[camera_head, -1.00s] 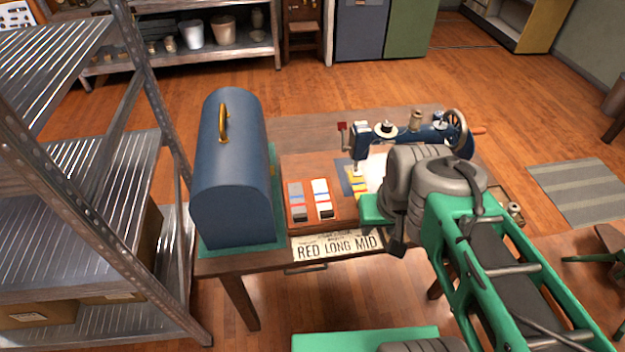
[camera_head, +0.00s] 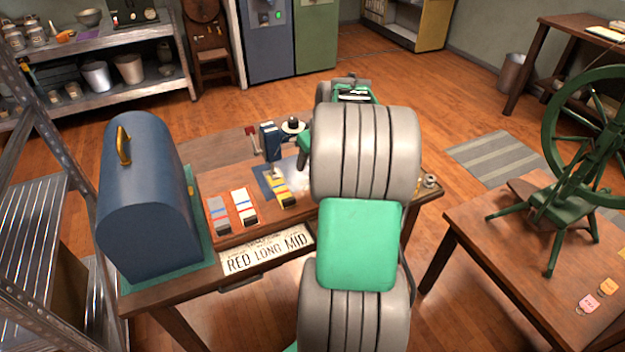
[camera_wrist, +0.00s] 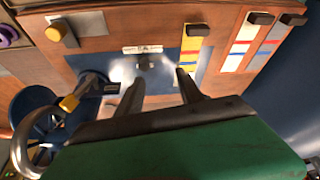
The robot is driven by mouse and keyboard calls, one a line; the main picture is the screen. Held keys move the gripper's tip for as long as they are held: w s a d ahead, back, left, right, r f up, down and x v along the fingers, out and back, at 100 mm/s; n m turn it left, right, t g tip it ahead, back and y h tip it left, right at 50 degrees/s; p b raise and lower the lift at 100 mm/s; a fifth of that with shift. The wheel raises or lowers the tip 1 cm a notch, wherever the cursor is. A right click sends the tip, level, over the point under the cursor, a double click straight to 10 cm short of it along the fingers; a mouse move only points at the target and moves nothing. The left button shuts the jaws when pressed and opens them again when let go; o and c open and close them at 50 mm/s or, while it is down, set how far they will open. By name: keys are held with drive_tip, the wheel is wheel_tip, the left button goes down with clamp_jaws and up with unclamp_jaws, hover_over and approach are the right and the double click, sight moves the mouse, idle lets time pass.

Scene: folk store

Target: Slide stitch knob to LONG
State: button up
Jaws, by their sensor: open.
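Three slider strips with dark knobs lie on the brown panel of the sewing table: a grey strip (camera_head: 219,213), a white strip (camera_head: 243,203) and a yellow strip (camera_head: 281,188). In the wrist view, the yellow strip's dark knob (camera_wrist: 195,30) sits at the strip's upper end. I cannot tell which is the stitch knob. My gripper (camera_wrist: 157,80) is open and empty above the panel, with its right finger near the lower end of the yellow strip. My arm hides it in the head view. The blue sewing machine (camera_head: 269,141) is partly hidden.
A domed blue case (camera_head: 145,205) stands left of the sliders. A metal shelf (camera_head: 40,190) is at far left. A table (camera_head: 490,255) with a green spinning wheel (camera_head: 590,130) is at right.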

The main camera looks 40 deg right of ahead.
drive_tip(key=w+d+f, duration=0.1)
drive_tip(key=f, duration=0.1)
drive_tip(key=d+f, duration=0.1)
drive_tip(key=f, duration=0.2)
drive_tip(key=w+d+f, duration=0.1)
drive_tip(key=f, duration=0.2)
drive_tip(key=shift+w+d+f, duration=0.2)
drive_tip(key=shift+w+d, duration=0.1)
drive_tip(key=shift+c, duration=0.5)
clamp_jaws()
idle(0.5)
